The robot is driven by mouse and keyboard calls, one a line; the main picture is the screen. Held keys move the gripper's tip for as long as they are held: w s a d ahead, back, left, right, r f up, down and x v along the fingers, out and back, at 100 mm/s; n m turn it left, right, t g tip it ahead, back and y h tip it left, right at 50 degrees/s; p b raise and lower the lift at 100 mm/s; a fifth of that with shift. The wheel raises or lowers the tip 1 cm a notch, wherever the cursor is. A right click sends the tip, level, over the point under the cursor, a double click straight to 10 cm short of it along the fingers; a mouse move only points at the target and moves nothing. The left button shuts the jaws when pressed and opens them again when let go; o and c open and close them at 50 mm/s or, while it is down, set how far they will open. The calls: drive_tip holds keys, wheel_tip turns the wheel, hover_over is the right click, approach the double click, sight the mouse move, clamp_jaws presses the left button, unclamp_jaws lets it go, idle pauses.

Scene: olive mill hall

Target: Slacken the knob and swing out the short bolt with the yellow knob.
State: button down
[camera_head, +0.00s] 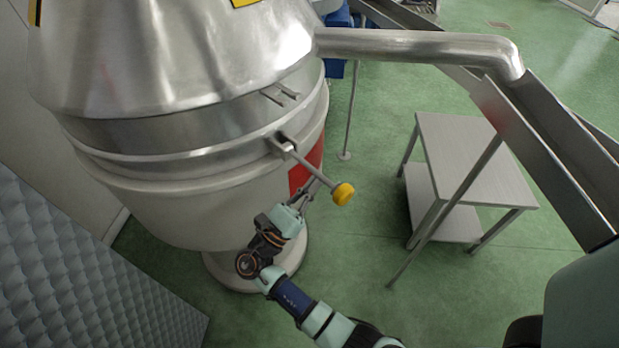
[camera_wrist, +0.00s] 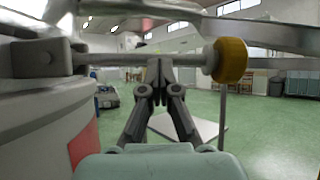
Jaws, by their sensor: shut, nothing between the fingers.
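The short bolt (camera_head: 313,170) with the yellow knob (camera_head: 343,193) sticks outward from its bracket (camera_head: 283,143) on the side of the steel vessel. The bolt stands clear of the forked lug (camera_head: 280,94) above it on the lid's rim. In the wrist view the bolt (camera_wrist: 130,58) runs across the picture from the bracket (camera_wrist: 35,58) to the yellow knob (camera_wrist: 230,60). My gripper (camera_head: 312,186) is beside the bolt, below it in the head view. In the wrist view its fingers (camera_wrist: 159,85) are together and empty, with tips close to the bolt; contact cannot be told.
The steel vessel (camera_head: 200,205) fills the left, with a red panel (camera_head: 306,165) behind the bolt. A steel pipe (camera_head: 420,44) crosses above. A steel table (camera_head: 475,160) and a sloping chute (camera_head: 545,140) stand at right. Green floor between vessel and table is free.

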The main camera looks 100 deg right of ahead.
drive_tip(key=shift+f, duration=0.1)
drive_tip(key=s+d+f+b+v, duration=0.1)
drive_tip(key=f+b+v, duration=0.1)
drive_tip(key=v, duration=1)
drive_tip(key=shift+w+f+b, duration=0.35)
drive_tip(key=shift+b, duration=0.5)
